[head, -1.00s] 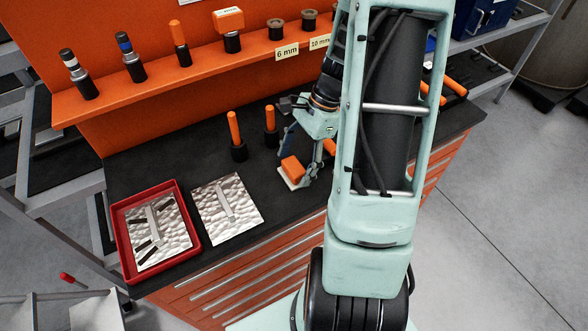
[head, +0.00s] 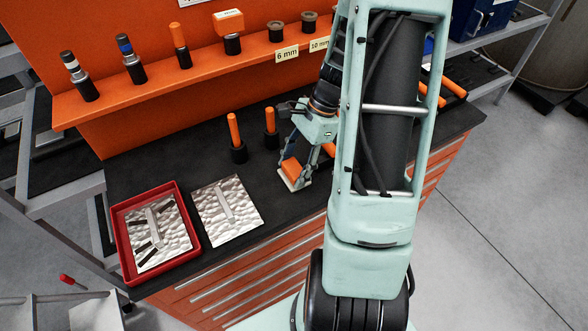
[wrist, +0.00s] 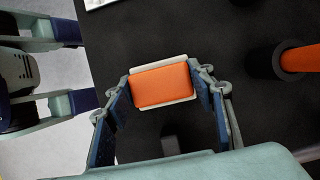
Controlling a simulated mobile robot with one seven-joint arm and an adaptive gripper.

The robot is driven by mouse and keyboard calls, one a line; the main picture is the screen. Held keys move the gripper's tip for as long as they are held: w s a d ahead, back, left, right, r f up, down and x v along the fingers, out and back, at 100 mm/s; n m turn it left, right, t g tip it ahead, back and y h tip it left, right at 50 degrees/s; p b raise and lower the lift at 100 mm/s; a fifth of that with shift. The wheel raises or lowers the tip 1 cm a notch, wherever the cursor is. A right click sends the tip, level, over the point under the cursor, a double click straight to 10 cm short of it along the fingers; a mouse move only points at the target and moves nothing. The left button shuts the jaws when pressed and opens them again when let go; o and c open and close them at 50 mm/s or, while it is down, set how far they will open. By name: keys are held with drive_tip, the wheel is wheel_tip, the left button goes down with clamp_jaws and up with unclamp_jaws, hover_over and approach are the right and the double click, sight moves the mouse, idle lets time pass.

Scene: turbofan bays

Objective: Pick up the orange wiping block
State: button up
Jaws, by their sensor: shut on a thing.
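The orange wiping block (wrist: 161,84) has an orange top on a whitish base and sits between my gripper's fingers in the wrist view. It also shows in the head view (head: 291,170), low at the dark bench top, partly covered by a finger. My gripper (wrist: 162,92) is shut on the block, with one blue-padded finger against each short side. In the head view, my gripper (head: 295,172) points down at the bench's front part. I cannot tell whether the block touches the bench.
Orange-handled tools in black holders (head: 238,150) stand behind and left of the gripper. A silvery rippled plate (head: 245,215) and a red tray (head: 125,249) lie to the left. An orange shelf (head: 200,75) with several tools runs along the back.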

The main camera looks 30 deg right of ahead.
sight(289, 169)
drive_tip(key=shift+r, duration=0.45)
wheel_tip(289, 169, up, 2)
drive_tip(key=shift+r, duration=0.15)
drive_tip(key=s+r+b, duration=0.1)
drive_tip(key=s+r, duration=0.8)
drive_tip(key=s, duration=0.5)
drive_tip(key=shift+d+r+b, duration=0.2)
drive_tip(key=shift+r+b, duration=0.1)
drive_tip(key=shift+r, duration=0.1)
